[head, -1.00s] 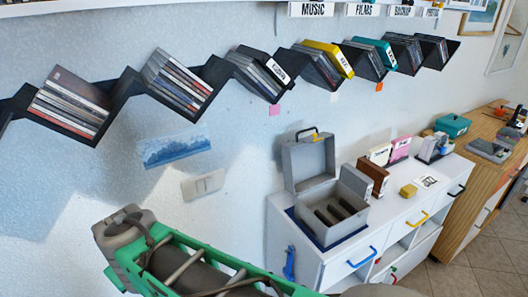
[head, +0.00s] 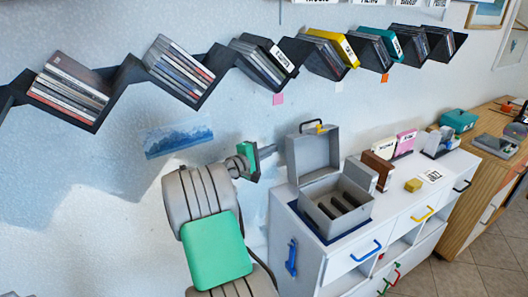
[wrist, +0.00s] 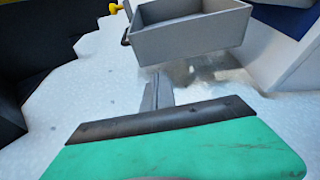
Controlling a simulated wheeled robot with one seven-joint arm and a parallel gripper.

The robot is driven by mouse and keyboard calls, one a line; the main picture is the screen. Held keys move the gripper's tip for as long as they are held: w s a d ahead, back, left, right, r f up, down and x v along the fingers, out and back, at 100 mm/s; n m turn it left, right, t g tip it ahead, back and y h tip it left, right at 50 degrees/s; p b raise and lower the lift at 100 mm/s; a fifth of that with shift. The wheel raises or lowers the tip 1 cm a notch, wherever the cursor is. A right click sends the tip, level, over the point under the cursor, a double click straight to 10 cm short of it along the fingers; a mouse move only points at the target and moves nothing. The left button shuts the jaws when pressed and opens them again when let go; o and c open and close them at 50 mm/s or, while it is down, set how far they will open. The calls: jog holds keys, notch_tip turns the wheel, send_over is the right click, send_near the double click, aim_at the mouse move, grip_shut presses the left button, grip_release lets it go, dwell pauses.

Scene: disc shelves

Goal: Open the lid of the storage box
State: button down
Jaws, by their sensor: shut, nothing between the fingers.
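The grey storage box (head: 318,209) stands on the white cabinet with its top open, showing dark slots inside. Its grey lid (head: 313,153) stands upright at the back edge, hollow side facing the room, with a dark handle and a yellow clasp on top. In the wrist view the lid (wrist: 190,38) is at the top, with the yellow clasp at its left. My gripper (head: 277,148) is just left of the lid, close to the wall, and apart from the lid in the wrist view. Its thin fingers (wrist: 157,90) are shut and empty.
A dark zigzag shelf (head: 215,80) of discs runs along the wall above my arm. A brown case (head: 378,172), a yellow block (head: 413,185) and white and pink holders stand right of the box. The cabinet has a blue handle (head: 292,257) on its left side.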

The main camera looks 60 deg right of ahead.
jog(key=d, duration=0.4)
jog(key=shift+s+d+f+p, duration=0.1)
jog(key=shift+s+f+p, duration=0.05)
jog(key=shift+s+p, duration=0.15)
jog(key=shift+s+a+r+m+b, duration=0.3)
jog(key=shift+s+r+m+b, duration=0.25)
jog(key=shift+b, duration=0.2)
jog(key=w+a, duration=0.1)
jog(key=a, duration=0.9)
jog(key=shift+w+r, duration=0.2)
